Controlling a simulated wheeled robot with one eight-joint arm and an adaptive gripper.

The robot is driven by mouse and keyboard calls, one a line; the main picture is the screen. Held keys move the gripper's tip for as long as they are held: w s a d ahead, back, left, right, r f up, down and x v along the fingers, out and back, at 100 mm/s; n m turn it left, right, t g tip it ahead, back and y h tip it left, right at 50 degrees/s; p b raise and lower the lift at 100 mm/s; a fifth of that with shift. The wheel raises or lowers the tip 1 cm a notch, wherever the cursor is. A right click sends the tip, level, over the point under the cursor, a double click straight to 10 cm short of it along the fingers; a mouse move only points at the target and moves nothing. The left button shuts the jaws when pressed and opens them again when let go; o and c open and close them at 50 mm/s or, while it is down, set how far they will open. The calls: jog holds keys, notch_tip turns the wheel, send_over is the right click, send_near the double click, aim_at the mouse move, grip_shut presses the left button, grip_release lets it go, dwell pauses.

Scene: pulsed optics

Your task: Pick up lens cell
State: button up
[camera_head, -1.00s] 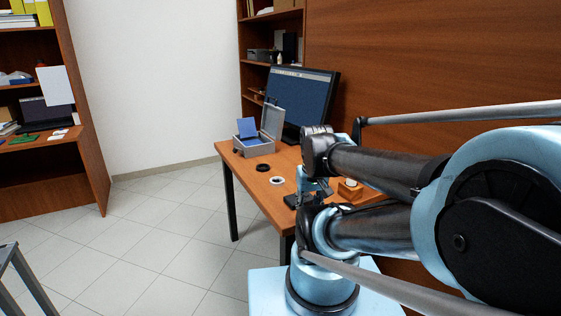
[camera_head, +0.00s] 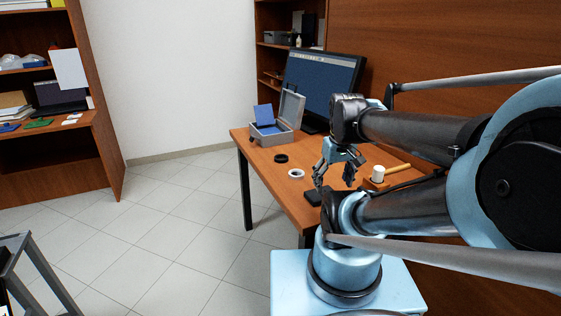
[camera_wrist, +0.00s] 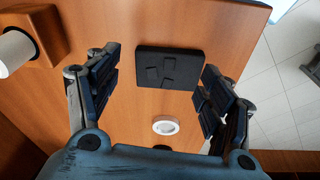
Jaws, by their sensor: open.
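Two small rings lie flat on the wooden table; I cannot tell which is the lens cell. The white ring (camera_head: 296,174) is nearer to my gripper, and the black ring (camera_head: 281,158) lies farther back. In the wrist view the white ring (camera_wrist: 166,126) shows between and below the fingers, with a dark piece (camera_wrist: 162,149) partly hidden by my gripper body beneath it. My gripper (camera_head: 334,180) is open and empty above the table, to the right of the rings. Its spread fingers (camera_wrist: 158,92) also show in the wrist view, touching nothing.
A flat black pad (camera_wrist: 168,68) lies near the table edge. A wooden block with a white cylinder (camera_head: 378,174) stands right of my gripper. An open grey case (camera_head: 286,128) and a monitor (camera_head: 322,85) stand farther back. Bare tabletop surrounds the rings.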

jog(key=w+a+r+n+g, duration=0.1)
jog(key=w+a+r+n, duration=0.3)
jog(key=w, duration=0.4)
jog(key=w+a+r+n, duration=0.1)
jog(key=w+r+n, duration=0.3)
jog(key=w+n, duration=0.35)
jog(key=w+a+r+n+g, duration=0.1)
jog(key=w+a+r+n, duration=0.3)
jog(key=w, duration=0.4)
jog(key=n+y, duration=0.1)
jog(key=n, duration=0.6)
send_over(281, 157)
jog(key=w+d, duration=0.1)
jog(key=shift+g, duration=0.4)
notch_tip(281, 157, down, 12)
jog(key=shift+w+f, duration=0.15)
jog(key=shift+f, duration=0.1)
jog(key=shift+s+a+f, duration=0.1)
jog(key=shift+s+f, duration=0.05)
jog(key=shift+f, duration=0.8)
jog(key=shift+s+a+f, duration=0.1)
jog(key=shift+s+f, duration=0.1)
jog(key=shift+f, duration=0.75)
jog(key=shift+s+a+f, duration=0.1)
jog(key=shift+s+f, duration=0.05)
jog(key=shift+f, duration=0.8)
jog(key=c, duration=1.2)
